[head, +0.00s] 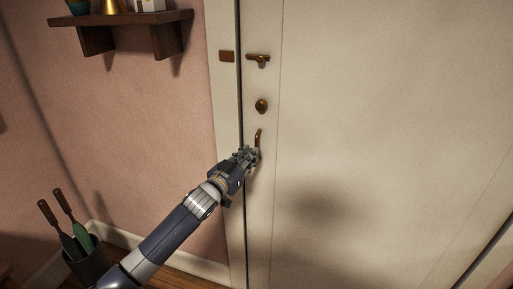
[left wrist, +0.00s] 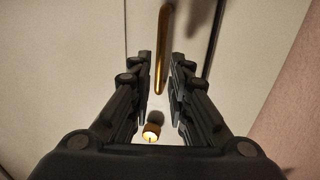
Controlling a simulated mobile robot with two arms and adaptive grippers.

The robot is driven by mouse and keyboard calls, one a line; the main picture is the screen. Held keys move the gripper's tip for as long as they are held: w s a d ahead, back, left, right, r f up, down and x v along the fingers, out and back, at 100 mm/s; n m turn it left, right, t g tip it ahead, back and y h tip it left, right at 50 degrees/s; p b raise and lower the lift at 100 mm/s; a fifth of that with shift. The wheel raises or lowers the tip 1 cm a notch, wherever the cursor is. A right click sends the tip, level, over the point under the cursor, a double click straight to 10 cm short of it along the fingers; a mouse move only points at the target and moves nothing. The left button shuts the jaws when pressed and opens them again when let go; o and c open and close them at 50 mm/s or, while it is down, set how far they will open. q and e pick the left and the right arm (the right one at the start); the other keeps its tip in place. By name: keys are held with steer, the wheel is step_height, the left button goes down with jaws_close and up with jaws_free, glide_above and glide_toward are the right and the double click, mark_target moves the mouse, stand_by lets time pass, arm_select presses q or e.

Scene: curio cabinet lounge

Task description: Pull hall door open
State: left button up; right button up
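The hall door (head: 390,120) is a large cream panel that looks flush with its frame at the left edge. A curved brass pull handle (head: 259,134) stands on it near that edge. My left gripper (head: 250,153) is at the handle's lower part and hides some of it. In the left wrist view, the two dark fingers of my left gripper (left wrist: 161,58) are apart, one on each side of the brass bar (left wrist: 163,45). Whether either finger touches the bar cannot be told. My right gripper is not in view.
Above the handle are a round brass lock (head: 261,105) and a brass latch (head: 258,58), with a brass plate (head: 227,56) on the frame. A wooden shelf (head: 125,22) is on the pink wall. A dark holder (head: 88,264) with several long-handled items stands at lower left.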

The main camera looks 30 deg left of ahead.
arm_select(q)
steer(key=shift+w+d, duration=0.15)
steer(key=shift+w, duration=2.65)
steer(key=shift+c, duration=0.4)
jaws_close()
